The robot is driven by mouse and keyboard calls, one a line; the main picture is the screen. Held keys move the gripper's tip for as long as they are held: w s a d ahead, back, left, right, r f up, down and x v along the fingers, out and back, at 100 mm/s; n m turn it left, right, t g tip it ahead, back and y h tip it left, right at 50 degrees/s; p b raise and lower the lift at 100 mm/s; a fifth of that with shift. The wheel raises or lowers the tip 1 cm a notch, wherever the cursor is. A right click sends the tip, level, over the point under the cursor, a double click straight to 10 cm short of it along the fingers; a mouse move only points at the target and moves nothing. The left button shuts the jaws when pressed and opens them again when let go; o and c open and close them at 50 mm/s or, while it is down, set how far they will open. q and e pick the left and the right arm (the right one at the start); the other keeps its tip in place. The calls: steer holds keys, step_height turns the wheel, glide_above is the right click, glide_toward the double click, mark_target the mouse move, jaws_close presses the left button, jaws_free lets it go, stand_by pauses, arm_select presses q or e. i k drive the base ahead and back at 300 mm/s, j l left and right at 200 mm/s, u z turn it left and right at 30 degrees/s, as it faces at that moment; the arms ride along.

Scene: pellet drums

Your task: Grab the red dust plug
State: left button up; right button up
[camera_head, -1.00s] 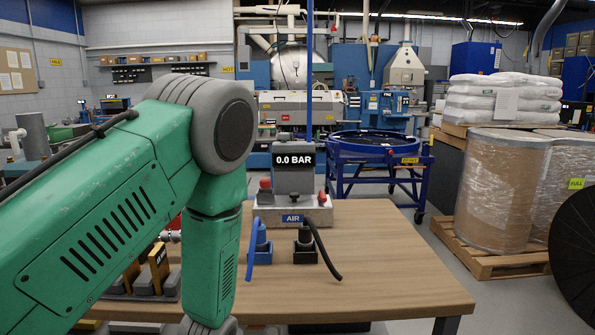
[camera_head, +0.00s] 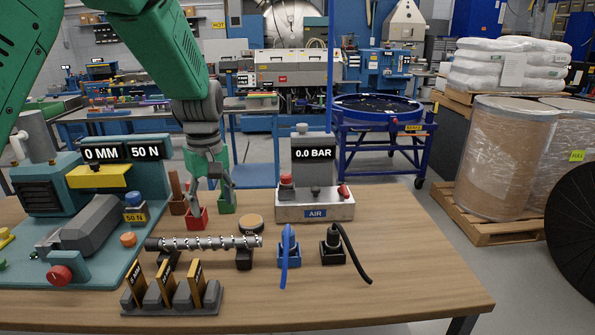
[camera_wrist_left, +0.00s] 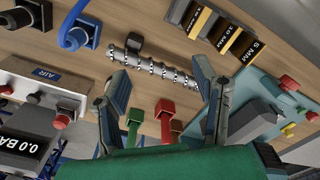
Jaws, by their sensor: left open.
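My left gripper (camera_head: 211,192) points down over the back of the table, open and empty. In the left wrist view its two fingers (camera_wrist_left: 160,78) stand wide apart. A small red plug-like piece (camera_head: 344,191) sits at the right front of the AIR unit (camera_head: 315,207), right of the gripper. A red piece with a boxy end (camera_head: 196,220) stands just below the gripper. It shows between the fingers in the left wrist view (camera_wrist_left: 165,109), apart from them. I cannot tell for sure which is the dust plug. My right gripper is out of view.
Green (camera_head: 227,203) and brown (camera_head: 177,206) pieces flank the red boxy one. A metal screw (camera_head: 205,243) lies in front. Blue (camera_head: 289,252) and black (camera_head: 332,252) holders stand right of it. A teal test machine (camera_head: 140,180) fills the left. The table's right front is clear.

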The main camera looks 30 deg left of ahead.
mark_target(285, 181)
steer(key=i, duration=1.15)
